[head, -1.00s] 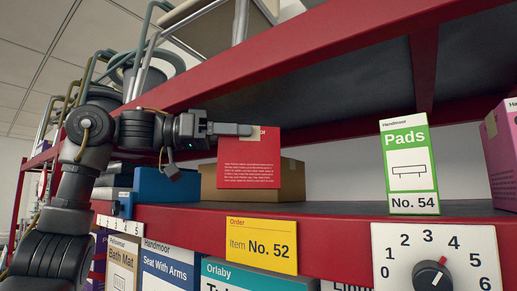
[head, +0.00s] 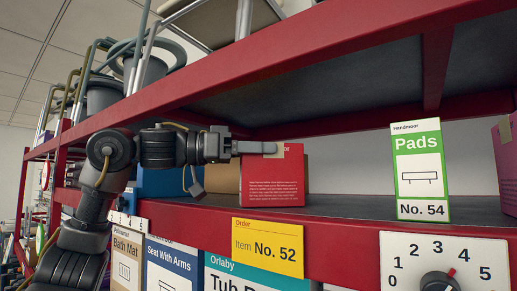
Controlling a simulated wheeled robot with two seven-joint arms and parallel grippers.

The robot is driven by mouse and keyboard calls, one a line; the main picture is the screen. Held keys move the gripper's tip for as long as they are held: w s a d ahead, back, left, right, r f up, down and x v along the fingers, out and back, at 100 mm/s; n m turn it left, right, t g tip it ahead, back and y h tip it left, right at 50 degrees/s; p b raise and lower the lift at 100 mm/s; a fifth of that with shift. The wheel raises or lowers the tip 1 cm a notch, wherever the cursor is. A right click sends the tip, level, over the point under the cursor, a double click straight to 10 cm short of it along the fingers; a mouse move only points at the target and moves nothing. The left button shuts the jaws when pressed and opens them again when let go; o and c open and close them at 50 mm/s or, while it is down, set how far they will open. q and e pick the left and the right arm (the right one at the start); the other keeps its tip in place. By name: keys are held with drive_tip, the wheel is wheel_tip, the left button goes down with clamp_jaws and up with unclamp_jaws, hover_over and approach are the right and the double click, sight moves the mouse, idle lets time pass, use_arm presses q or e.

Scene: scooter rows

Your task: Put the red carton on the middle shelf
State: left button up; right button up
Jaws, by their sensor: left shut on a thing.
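The red carton (head: 272,183) is at the shelf front in the head view, with lines of small pale print on its face. It is upright over the front part of the red-edged shelf (head: 350,231), above the yellow order tag; I cannot tell whether its base touches the shelf. My left gripper (head: 260,148) reaches in from the left and is shut on the carton's top edge. One finger shows across the top; the other is hidden. My right gripper is not in view.
A brown box (head: 222,178) stands behind the carton and blue boxes (head: 163,182) stand to its left. A green and white Pads carton (head: 420,172) stands to the right, with free shelf between. A red beam (head: 250,62) runs overhead.

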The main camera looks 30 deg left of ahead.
use_arm(q)
drive_tip(key=shift+s+d, duration=0.1)
drive_tip(key=shift+d, duration=0.15)
drive_tip(key=o, duration=0.7)
drive_tip(key=shift+f, duration=0.1)
drive_tip(key=o, duration=0.4)
drive_tip(key=shift+a, duration=0.1)
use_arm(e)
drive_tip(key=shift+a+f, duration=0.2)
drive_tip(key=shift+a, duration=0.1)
use_arm(q)
drive_tip(key=shift+r, duration=0.25)
drive_tip(key=b+v, duration=0.4)
drive_tip(key=v, duration=0.8)
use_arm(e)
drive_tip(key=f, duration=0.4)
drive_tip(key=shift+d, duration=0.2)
